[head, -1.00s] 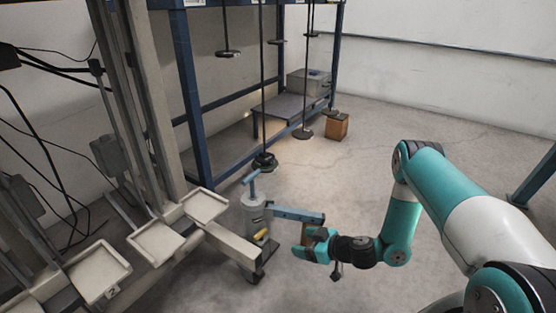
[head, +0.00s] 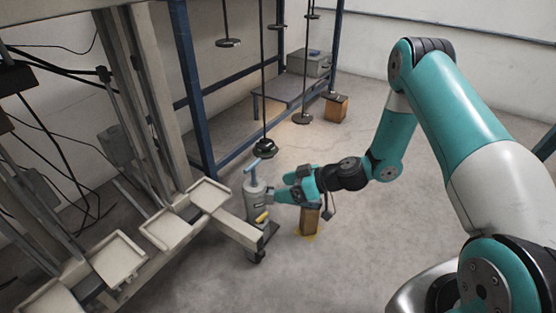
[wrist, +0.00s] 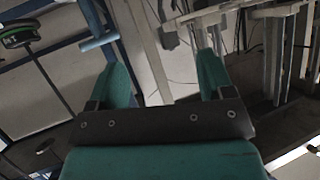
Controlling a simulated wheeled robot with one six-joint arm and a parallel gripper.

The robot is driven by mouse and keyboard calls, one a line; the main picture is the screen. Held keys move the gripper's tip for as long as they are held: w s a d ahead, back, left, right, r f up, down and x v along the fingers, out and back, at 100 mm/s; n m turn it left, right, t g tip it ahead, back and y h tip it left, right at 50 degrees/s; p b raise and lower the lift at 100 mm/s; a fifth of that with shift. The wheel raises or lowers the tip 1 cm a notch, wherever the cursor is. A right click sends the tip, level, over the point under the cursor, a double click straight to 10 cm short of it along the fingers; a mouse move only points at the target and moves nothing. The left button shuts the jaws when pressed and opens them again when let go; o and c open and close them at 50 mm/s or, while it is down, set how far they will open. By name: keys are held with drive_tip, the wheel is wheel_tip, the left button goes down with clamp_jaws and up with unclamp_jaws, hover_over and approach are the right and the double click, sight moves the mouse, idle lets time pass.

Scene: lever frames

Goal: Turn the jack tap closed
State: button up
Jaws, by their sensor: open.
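The grey jack (head: 254,203) stands upright on the floor at the end of the pale beam. It has a light blue T-shaped handle (head: 254,166) on top and a small yellow part (head: 262,216) low on its side. I cannot tell for certain which of these is the tap. My gripper (head: 276,195) is just right of the jack's upper body, pointing left at it. Whether it touches is unclear. In the wrist view its two teal fingers (wrist: 163,72) are apart with nothing held between them. A blue bar (wrist: 100,40) shows beyond the left finger.
A wooden block (head: 310,220) stands on a yellow floor mark below my gripper. Pale trays (head: 164,229) on a frame lie to the left. Weights hang on rods (head: 265,148) behind the jack, by a blue rack (head: 190,90). Floor to the right is open.

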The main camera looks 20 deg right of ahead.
drive_tip(key=s+a+r+g+p, duration=0.1)
drive_tip(key=a+r+g+p, duration=0.1)
drive_tip(key=r, duration=0.7)
drive_tip(key=shift+s+a+n+p, duration=0.15)
drive_tip(key=shift+a+n+p, duration=0.25)
drive_tip(key=shift+a, duration=0.2)
